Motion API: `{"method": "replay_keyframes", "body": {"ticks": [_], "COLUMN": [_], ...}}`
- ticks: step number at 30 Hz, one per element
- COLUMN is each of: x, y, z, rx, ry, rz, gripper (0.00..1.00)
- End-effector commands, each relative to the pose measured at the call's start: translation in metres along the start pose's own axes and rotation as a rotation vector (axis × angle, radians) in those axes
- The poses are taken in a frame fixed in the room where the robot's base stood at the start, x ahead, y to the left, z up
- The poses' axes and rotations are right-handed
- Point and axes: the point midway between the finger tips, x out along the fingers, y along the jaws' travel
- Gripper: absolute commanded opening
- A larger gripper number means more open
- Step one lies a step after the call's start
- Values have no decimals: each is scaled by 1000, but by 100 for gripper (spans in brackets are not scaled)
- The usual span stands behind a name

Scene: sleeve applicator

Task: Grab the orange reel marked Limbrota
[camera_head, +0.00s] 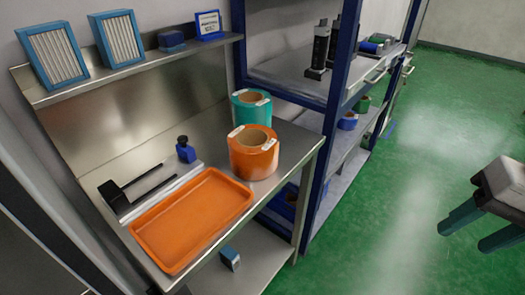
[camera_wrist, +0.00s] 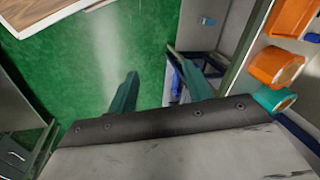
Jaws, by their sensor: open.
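An orange reel (camera_head: 253,156) with a hollow core stands on the metal bench, close to its right end. White labels show on it, but their print is too small to read. A teal reel (camera_head: 251,108) stands just behind it. My gripper (camera_head: 475,232) is open and empty at the right of the head view, over the green floor, well apart from the reels. In the wrist view my gripper's two fingers (camera_wrist: 155,85) are spread, and the orange reel (camera_wrist: 277,67) and teal reel (camera_wrist: 275,100) lie off to the right.
An orange tray (camera_head: 192,218) lies on the bench left of the reels, with a blue bottle (camera_head: 185,150) behind it. A blue-framed shelf rack (camera_head: 335,110) stands right of the bench. An upper shelf (camera_head: 135,66) holds filters. Green floor (camera_head: 410,140) is open between rack and gripper.

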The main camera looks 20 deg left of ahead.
Motion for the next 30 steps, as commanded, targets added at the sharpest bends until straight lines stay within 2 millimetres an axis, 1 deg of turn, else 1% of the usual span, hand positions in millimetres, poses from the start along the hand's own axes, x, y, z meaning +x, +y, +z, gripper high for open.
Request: {"method": "replay_keyframes", "body": {"ticks": [1, 2, 3, 5, 6, 8, 9, 11, 12, 15, 18, 22, 26, 30], "x": [10, 14, 20, 28, 33, 40, 46, 55, 63, 86, 112, 137, 151, 161], "y": [-26, -44, -70, -108, -133, -168, -190, -221, -239, -275, -298, -313, -320, -331], "z": [-7, -11, -18, -28, -35, -47, -55, -68, -77, -98, -114, -128, -134, -137], "rx": [47, 87, 151, 265, 347, 480, 576, 730, 835, 1093, 1319, 1525, 1624, 1643], "ry": [-41, -65, -100, -162, -206, -274, -322, -393, -438, -536, -604, -653, -671, -676], "rz": [-90, -152, -238, -360, -433, -532, -588, -661, -699, -766, -797, -811, -816, -816], "gripper": [51, 51, 51, 51, 51, 51, 51, 51, 51, 51, 51, 51, 51, 51]}}
